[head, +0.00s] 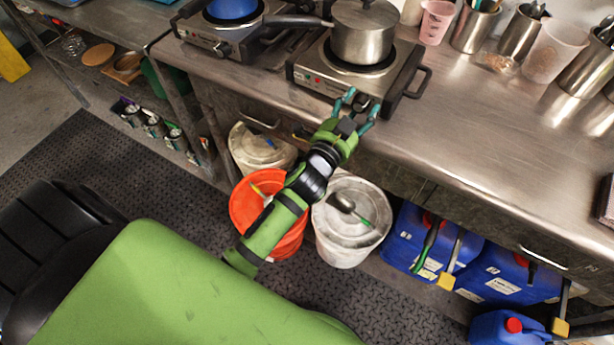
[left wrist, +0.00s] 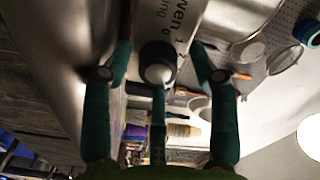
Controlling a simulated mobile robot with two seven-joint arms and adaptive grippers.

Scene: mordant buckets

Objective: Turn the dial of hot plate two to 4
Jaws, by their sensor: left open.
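Two hot plates stand on the steel counter. The right hot plate (head: 318,82) carries a steel saucepan (head: 365,35); the left hot plate (head: 205,36) carries a blue pot (head: 231,8). My left gripper (head: 361,101) is open at the front right of the right hot plate. In the left wrist view, a round black dial with a pale centre (left wrist: 158,70) sits between its spread teal fingers, on a pale panel with partly visible lettering. I cannot tell whether the fingers touch the dial, or read its setting. No number naming either hot plate is legible. My right gripper is not in view.
Below the counter are an orange bucket (head: 243,205), a white bucket (head: 347,250) with a ladle, and blue canisters (head: 400,240). Cups and steel utensil holders (head: 473,28) stand at the back. The counter right of the hot plate is mostly clear.

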